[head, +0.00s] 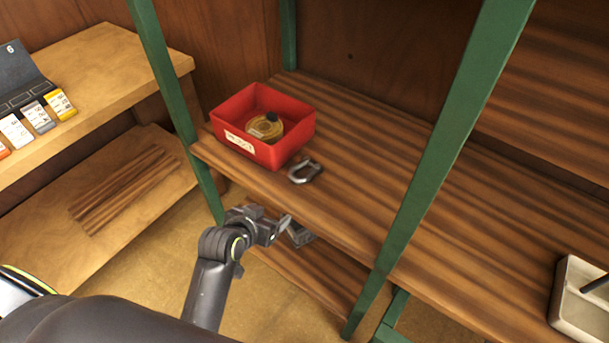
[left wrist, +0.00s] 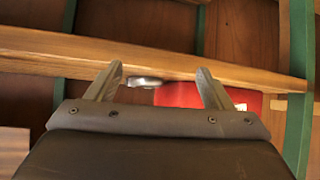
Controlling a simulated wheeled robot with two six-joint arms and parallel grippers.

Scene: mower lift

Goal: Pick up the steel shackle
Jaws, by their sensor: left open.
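The steel shackle (head: 305,171) is a small grey U-shaped piece lying on the wooden shelf (head: 350,190), just in front of the red bin (head: 262,125). It also shows in the left wrist view (left wrist: 145,82), seen edge-on between my fingers in the picture, apart from them. My left gripper (head: 291,229) is open and empty, in front of the shelf's front edge and nearer to me than the shackle. Its two fingers also show in the left wrist view (left wrist: 159,75). My right gripper is not in view.
The red bin holds a yellowish round item (head: 264,127) with a dark top. Green posts (head: 450,140) stand at the shelf's front. A workbench (head: 100,75) with coloured cards is at left. A pale tray (head: 580,300) sits at lower right.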

